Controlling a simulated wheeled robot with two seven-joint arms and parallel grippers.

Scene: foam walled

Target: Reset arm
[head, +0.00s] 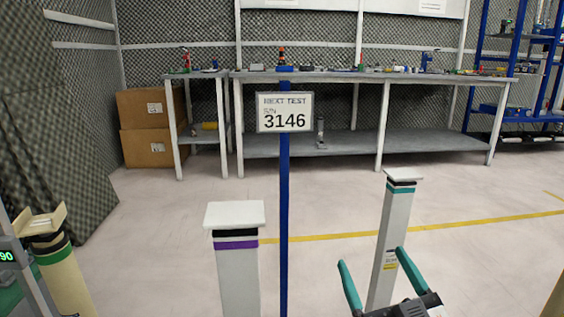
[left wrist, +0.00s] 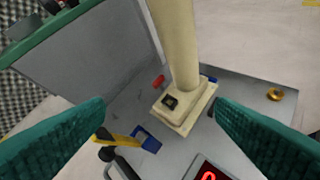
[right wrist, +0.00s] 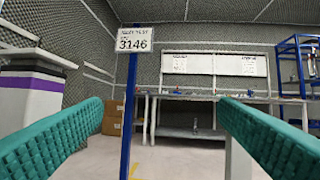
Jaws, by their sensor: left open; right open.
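My right gripper (head: 372,281) is at the lower right of the head view, with its two teal fingers spread and nothing between them. In the right wrist view its fingers (right wrist: 160,125) stand wide apart, pointing toward the sign and the workbench. My left gripper shows in the left wrist view, its teal fingers (left wrist: 160,130) wide apart and empty. Between and beyond them is the square base of a cream post (left wrist: 177,60) on a grey surface. The left gripper does not show clearly in the head view.
A blue pole carries a sign reading 3146 (head: 285,112). A white post with a purple band (head: 236,265), one with a teal band (head: 392,240) and a cream one (head: 62,265) stand nearby. A workbench (head: 370,76) and cardboard boxes (head: 148,149) are behind.

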